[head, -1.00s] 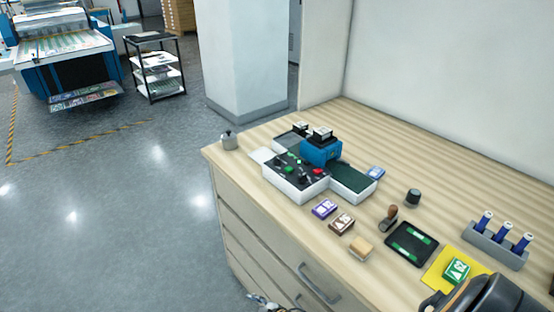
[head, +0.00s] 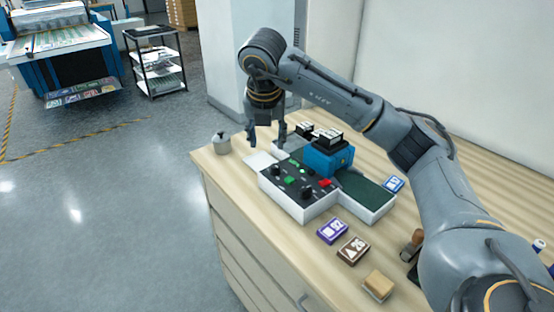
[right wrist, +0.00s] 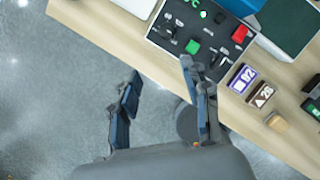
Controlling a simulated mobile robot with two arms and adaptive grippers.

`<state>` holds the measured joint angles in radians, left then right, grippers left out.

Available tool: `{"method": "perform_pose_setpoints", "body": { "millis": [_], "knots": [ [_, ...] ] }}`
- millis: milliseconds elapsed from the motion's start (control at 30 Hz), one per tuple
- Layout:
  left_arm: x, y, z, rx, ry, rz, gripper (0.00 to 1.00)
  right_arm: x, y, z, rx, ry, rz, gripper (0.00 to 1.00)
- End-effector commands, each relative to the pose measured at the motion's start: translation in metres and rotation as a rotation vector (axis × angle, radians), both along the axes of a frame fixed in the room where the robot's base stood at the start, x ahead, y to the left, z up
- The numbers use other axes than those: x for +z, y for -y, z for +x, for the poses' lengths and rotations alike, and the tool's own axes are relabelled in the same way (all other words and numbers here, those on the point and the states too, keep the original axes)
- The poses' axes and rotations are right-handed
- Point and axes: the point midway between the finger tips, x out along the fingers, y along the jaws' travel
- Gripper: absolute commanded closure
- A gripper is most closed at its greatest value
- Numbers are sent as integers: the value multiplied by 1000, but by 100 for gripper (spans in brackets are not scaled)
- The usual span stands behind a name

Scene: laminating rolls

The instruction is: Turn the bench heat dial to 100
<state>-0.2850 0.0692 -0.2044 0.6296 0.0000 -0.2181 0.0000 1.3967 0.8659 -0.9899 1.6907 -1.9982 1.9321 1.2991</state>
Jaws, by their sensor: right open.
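The laminating machine stands on the wooden bench, with a dark control panel (head: 290,178) on its white front part and a blue housing (head: 328,158) behind. The panel carries dark knobs (head: 276,171), a green button and a red button (head: 325,183); it also shows in the right wrist view (right wrist: 180,30). Which knob is the heat dial, and its reading, are too small to tell. My right gripper (head: 267,138) is open and empty, above the machine's far-left end in the head view. In the wrist view its fingers (right wrist: 165,98) are apart, touching no knob. My left gripper is out of view.
A small metal pot (head: 221,143) stands at the bench's left corner. Purple (head: 332,231) and brown (head: 353,250) labelled blocks and a tan block (head: 378,285) lie along the front edge. A blue block (head: 394,184) lies right of the machine. My right arm spans the bench's right side.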

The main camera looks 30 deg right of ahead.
Motion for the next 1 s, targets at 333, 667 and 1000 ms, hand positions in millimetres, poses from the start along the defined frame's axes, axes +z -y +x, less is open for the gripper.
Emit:
{"method": "perform_pose_setpoints", "body": {
  "millis": [333,667,1000],
  "knots": [
    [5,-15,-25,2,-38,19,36,-21,23,5,-48,17,-56,53],
    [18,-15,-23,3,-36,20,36,-84,39,26,-47,19,-53,53],
    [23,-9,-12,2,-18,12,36,-115,47,36,-44,22,-53,53]
  ]
}}
